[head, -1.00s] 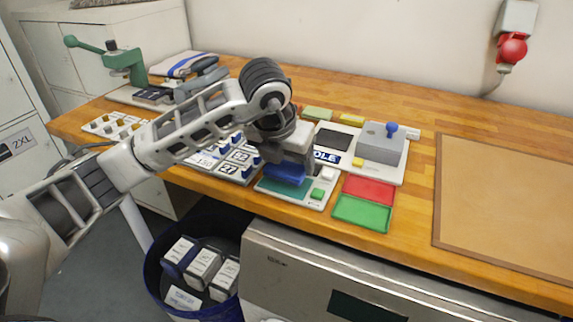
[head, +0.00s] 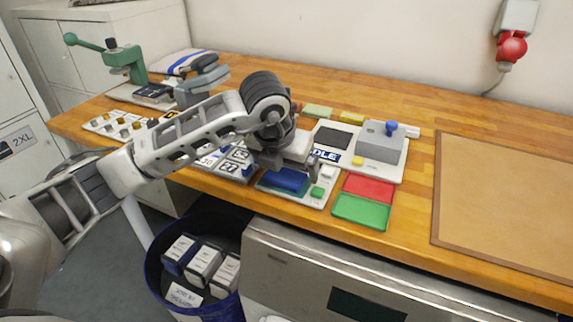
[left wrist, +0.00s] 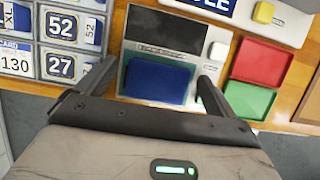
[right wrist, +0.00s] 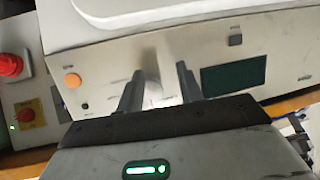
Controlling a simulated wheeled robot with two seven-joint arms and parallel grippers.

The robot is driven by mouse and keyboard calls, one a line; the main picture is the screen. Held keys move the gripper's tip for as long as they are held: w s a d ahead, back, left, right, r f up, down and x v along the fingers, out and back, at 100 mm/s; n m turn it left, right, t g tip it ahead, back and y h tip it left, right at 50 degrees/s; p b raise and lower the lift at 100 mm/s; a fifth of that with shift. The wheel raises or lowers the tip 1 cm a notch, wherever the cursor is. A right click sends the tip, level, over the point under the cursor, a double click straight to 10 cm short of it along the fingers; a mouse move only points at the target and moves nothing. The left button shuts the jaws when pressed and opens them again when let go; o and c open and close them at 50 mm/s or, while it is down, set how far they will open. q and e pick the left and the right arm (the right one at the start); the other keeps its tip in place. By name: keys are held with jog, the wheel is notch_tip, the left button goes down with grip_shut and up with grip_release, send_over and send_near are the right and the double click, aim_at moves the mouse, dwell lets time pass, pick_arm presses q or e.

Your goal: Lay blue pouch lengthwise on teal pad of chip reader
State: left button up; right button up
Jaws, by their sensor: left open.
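The blue pouch (head: 287,181) lies on the teal pad of the chip reader (head: 318,200) near the front of the bench. In the left wrist view the pouch (left wrist: 158,81) lies with its long side across the picture, and teal pad (left wrist: 187,94) shows around it. My left gripper (head: 286,168) is just above the reader. In the left wrist view its fingers (left wrist: 152,80) are wide apart, one on each side of the pouch, with gaps between. My right gripper (right wrist: 160,88) is open and empty, in front of a metal machine front.
A red tray (head: 369,189) and a green tray (head: 360,211) are right of the reader. A grey device with a blue knob (head: 381,142) stands behind. Numbered card compartments (head: 232,165) are at left. A brown mat (head: 505,200) at right is bare. A bin with boxes (head: 160,282) stands below.

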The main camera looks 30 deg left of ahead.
aim_at(278, 194)
pick_arm(q)
jog(key=v, duration=1.2)
jog(key=shift+f, duration=0.1)
